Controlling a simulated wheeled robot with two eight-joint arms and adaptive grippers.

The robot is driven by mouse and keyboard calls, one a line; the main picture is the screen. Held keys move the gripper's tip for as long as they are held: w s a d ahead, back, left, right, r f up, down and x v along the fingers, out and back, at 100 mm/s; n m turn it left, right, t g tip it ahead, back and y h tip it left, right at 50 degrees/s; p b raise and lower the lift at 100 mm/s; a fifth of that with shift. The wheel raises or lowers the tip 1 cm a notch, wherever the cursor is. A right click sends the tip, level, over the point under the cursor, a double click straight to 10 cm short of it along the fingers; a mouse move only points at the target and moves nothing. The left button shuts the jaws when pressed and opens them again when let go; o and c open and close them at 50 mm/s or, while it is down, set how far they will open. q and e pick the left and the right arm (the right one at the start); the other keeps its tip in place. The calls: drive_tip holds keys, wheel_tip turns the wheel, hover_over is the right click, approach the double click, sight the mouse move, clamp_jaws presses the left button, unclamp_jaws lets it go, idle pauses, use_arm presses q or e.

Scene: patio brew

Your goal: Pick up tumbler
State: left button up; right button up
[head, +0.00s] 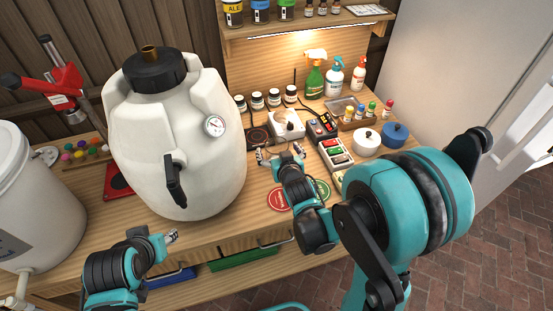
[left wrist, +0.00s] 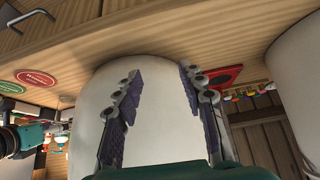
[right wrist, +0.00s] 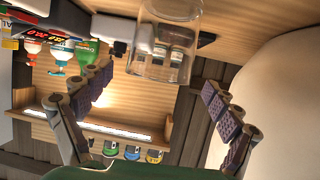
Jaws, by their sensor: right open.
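The tumbler (right wrist: 168,62) is a clear glass, seen in the right wrist view at the top centre, with dark-lidded jars showing through it. My right gripper (right wrist: 156,84) is open, its two fingers spread on either side below the glass in that view. The glass is not between the pads. In the head view my right gripper (head: 280,153) is over the middle of the bench; the glass is hard to make out there. My left gripper (left wrist: 160,75) is open and empty, facing the big white fermenter. In the head view it is at the bench's front edge (head: 172,237).
The big white fermenter (head: 200,110) stands left of my right gripper. A white scale-like device (head: 287,124) is just behind it. Red and green coasters (head: 278,200) lie in front.

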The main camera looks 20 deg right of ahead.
drive_tip(key=x, duration=0.3)
drive_tip(key=shift+d+b, duration=0.1)
drive_tip(key=shift+b, duration=0.2)
drive_tip(key=shift+s, duration=0.15)
drive_tip(key=shift+c, duration=1)
drive_tip(key=c, duration=1.7)
